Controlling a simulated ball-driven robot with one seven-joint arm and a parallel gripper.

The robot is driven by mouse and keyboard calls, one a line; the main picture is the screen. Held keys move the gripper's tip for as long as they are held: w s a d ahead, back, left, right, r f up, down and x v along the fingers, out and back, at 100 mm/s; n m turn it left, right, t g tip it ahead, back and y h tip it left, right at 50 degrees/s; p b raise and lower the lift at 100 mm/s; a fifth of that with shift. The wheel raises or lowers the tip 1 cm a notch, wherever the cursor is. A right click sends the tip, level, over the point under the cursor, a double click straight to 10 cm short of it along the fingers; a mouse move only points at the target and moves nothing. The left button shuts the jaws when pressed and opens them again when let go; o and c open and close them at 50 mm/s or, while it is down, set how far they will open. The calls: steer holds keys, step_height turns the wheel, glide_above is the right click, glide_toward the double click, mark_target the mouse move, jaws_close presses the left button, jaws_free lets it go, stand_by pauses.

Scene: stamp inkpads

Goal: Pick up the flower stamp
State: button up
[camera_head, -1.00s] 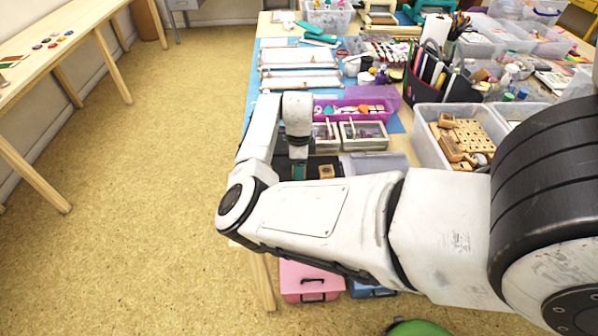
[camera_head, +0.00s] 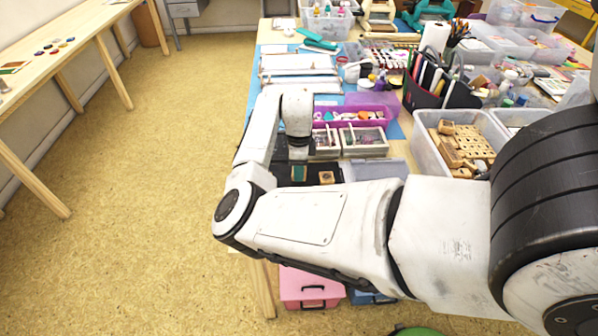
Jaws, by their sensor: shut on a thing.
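My gripper (camera_head: 299,155) hangs down over a dark mat (camera_head: 277,172) at the near left part of the table. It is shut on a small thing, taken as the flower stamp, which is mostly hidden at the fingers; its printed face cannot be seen. A small green and tan piece (camera_head: 299,173) shows just below the fingers. A small wooden block stamp (camera_head: 326,177) lies on the mat, right of my gripper and apart from it.
Two compartment boxes (camera_head: 362,140) and a purple tray (camera_head: 388,112) stand close behind. A clear bin (camera_head: 422,158) with wooden stamps is at the right. A greyish lid (camera_head: 375,169) lies right of the mat. Open floor lies left of the table.

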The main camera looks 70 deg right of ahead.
steer(key=s+a+r, duration=0.8)
steer(key=s+r, duration=0.3)
steer(key=shift+a+b, duration=0.4)
steer(key=shift+b, duration=0.05)
steer(key=o, duration=0.5)
steer(key=c, duration=0.3)
steer(key=shift+w+d+r, duration=0.1)
steer(key=shift+c, duration=0.2)
